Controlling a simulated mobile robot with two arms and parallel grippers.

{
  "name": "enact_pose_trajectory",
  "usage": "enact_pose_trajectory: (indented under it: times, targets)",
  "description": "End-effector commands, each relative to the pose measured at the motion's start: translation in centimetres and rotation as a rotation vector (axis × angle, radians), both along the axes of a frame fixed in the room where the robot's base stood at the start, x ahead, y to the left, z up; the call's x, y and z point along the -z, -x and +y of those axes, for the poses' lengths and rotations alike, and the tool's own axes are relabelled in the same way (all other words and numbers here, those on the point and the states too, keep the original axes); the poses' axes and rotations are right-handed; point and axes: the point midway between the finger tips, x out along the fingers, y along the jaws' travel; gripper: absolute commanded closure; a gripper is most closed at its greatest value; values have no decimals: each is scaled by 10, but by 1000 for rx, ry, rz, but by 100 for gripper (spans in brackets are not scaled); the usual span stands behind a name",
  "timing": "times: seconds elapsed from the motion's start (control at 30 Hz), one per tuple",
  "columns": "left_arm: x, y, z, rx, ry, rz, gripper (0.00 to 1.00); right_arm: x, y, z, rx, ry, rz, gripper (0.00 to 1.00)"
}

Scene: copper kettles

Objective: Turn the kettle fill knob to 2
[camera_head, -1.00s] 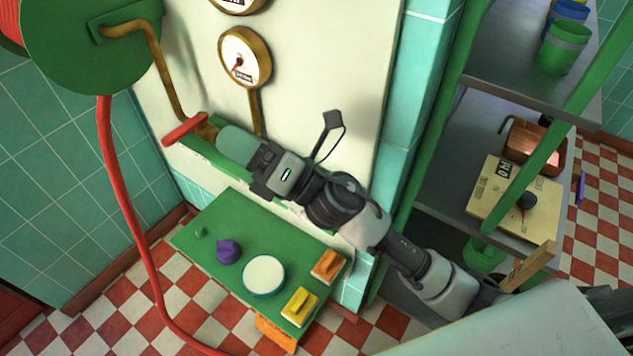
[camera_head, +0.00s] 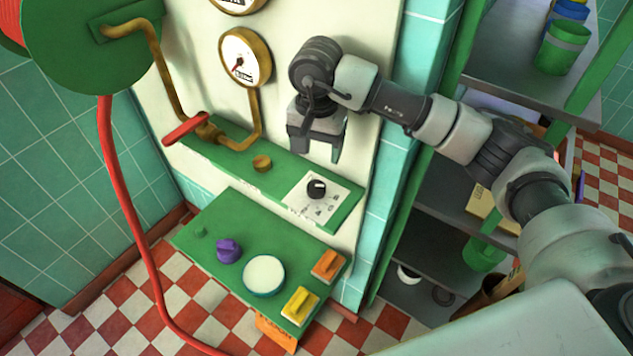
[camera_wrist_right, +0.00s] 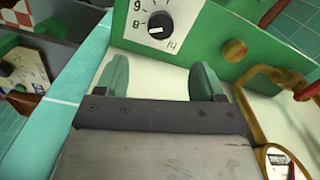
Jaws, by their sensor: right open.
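A black dial knob (camera_head: 317,187) sits on a white numbered plate (camera_head: 306,207) at the right end of the green wall ledge. In the right wrist view the knob (camera_wrist_right: 158,25) shows a white pointer mark; 9, 8 and 14 are readable around it. My right gripper (camera_head: 320,150) hangs open and empty just above the knob, apart from it. Its green fingers (camera_wrist_right: 160,75) show in the wrist view, with the knob beyond them. A cream panel (camera_head: 481,200) on the shelf is mostly hidden by my right arm. My left gripper is not in view.
A brass knob (camera_head: 262,163) and red-handled valve (camera_head: 186,128) are left along the ledge. Below, a green table (camera_head: 205,255) holds a purple knob (camera_head: 229,250), a round white-topped thing (camera_head: 264,274), and yellow (camera_head: 300,305) and orange (camera_head: 329,265) blocks. A gauge (camera_head: 244,58) hangs above.

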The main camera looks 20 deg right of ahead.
Motion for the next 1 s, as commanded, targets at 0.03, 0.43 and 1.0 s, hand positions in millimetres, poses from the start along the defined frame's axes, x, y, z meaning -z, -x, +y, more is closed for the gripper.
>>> enact_pose_trajectory:
  times: [0.03,0.43,1.0]
  targets:
    - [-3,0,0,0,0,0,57,4,0,-1,1,4,3,31]
    - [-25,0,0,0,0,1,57,74,2,1,0,-3,7,31]
    - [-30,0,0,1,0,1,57,105,1,1,0,-3,1,31]
